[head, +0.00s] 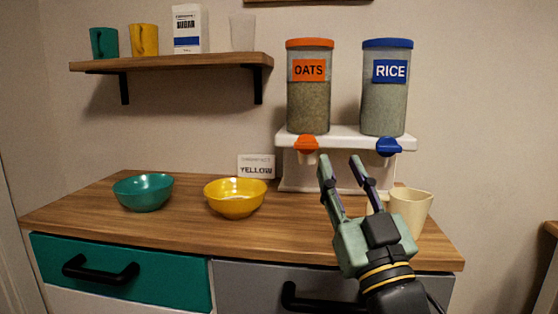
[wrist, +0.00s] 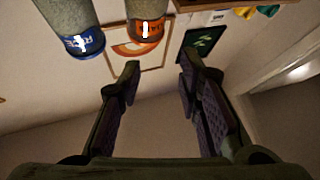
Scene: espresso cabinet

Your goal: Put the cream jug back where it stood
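The cream jug (head: 412,206) stands upright on the wooden counter at the right, in front of the dispenser stand's right end. My gripper (head: 341,162) is raised in front of the dispensers, with its fingers pointing up and away. It is open, and its body hides part of the jug's left side and base. A pale piece left of the jug, partly behind my gripper, may be its handle; I cannot tell. In the wrist view the fingers (wrist: 160,75) are spread wide with nothing between them. The jug does not show there.
An oats dispenser (head: 308,107) and a rice dispenser (head: 384,105) sit on a white stand (head: 345,134). A yellow bowl (head: 235,207), a teal bowl (head: 143,201) and a "YELLOW" card (head: 256,167) are left on the counter. A shelf (head: 170,63) holds cups and a carton.

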